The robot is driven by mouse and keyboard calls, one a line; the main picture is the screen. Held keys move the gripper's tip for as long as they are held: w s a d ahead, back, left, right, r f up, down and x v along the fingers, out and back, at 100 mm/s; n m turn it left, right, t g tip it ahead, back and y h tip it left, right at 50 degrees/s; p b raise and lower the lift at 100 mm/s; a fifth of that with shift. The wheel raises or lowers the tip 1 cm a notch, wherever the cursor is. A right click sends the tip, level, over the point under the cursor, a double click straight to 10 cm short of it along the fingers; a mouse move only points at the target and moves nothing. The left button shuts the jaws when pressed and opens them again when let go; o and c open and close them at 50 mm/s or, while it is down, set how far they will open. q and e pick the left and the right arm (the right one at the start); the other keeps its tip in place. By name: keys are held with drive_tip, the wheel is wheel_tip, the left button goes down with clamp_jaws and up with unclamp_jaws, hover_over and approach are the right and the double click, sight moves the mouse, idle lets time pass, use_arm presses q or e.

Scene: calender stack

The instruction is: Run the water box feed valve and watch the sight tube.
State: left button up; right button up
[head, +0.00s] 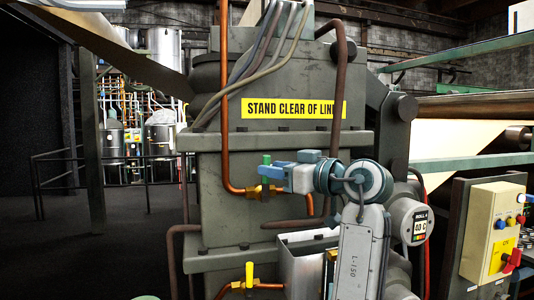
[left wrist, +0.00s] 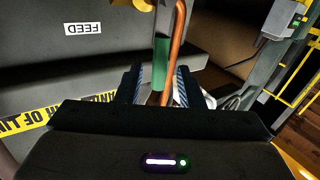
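In the head view a green-handled valve (head: 266,159) sits on a brass fitting (head: 268,192) in a copper pipe, in front of the grey machine. My left gripper (head: 266,173) reaches it from the right, its blue fingers overlapping the handle. In the left wrist view the green handle (left wrist: 161,52) stands between the spread fingers (left wrist: 159,80), with a gap on each side. The left gripper looks open. A FEED label (left wrist: 83,28) shows upside down there. I cannot make out a sight tube for sure. My right gripper is not in view.
A yellow-handled valve (head: 249,274) is lower down. A grey open-topped box (head: 304,262) is partly behind my arm. A dial marked ROLL 4 (head: 410,224) and a yellow control box (head: 492,232) stand at right. Copper pipes run close to the gripper. The floor at left is open.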

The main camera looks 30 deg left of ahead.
sight(266, 187)
use_arm(q)
drive_tip(key=shift+w+a+p, duration=0.15)
drive_tip(key=shift+a+p, duration=0.1)
drive_tip(key=shift+a, duration=0.55)
drive_tip(key=shift+w+a+p, duration=0.1)
drive_tip(key=shift+a+p, duration=0.15)
drive_tip(key=shift+a, duration=0.5)
drive_tip(key=shift+d, duration=0.1)
drive_tip(key=c, duration=0.7)
clamp_jaws()
